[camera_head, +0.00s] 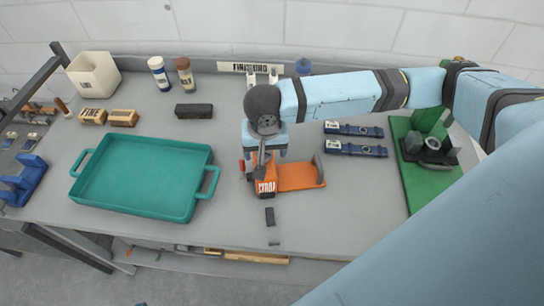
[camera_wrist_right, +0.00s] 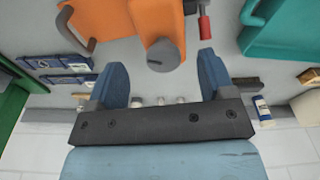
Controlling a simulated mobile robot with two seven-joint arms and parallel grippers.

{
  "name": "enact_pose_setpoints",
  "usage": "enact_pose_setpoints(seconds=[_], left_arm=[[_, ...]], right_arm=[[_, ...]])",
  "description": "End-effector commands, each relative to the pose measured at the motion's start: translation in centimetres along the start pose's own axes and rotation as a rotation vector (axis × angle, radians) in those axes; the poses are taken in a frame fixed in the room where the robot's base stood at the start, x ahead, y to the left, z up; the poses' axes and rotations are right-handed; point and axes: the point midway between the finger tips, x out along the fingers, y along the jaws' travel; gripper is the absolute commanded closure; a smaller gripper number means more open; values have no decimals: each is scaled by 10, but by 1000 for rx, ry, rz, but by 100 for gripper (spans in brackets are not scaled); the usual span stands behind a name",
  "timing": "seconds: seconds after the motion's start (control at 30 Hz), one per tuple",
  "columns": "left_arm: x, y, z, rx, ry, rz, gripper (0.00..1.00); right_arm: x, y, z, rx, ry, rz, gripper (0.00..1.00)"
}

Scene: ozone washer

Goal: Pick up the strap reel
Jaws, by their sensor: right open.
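The strap reel appears to be the orange object (camera_head: 298,177) with a white label and a grey curved handle, lying on the grey workbench right of the teal tray. In the right wrist view its orange body (camera_wrist_right: 120,17) shows with a grey round end and a red grip beside it. My right gripper (camera_head: 264,158) is above the reel's left part and hides some of it in the head view. In the right wrist view its blue fingers (camera_wrist_right: 162,80) are apart with nothing between them, and the grey round end is just beyond the tips. My left gripper is not in view.
A teal tray (camera_head: 143,177) stands to the left. Two navy strapped items (camera_head: 356,149) lie to the right, before a green board (camera_head: 428,186) with a clamp-like fixture. A black block (camera_head: 194,111), wooden-backed brushes, bottles and a cream bin (camera_head: 94,74) stand farther back.

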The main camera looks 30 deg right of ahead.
Motion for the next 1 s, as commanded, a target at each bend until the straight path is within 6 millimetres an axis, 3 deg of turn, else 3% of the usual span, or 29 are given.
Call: enact_pose_setpoints(seconds=[0.27,0.53,0.83,0.87,1.0], left_arm=[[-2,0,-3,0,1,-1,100],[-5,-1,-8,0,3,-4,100],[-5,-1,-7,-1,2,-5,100],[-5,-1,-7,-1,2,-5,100],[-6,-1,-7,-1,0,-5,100]], right_arm=[[22,0,-2,0,0,0,25],[60,-2,-8,-1,0,1,25],[68,-2,-8,-1,0,-2,25],[67,-2,-8,-1,0,-2,27],[67,-2,-8,-1,0,-2,59]])
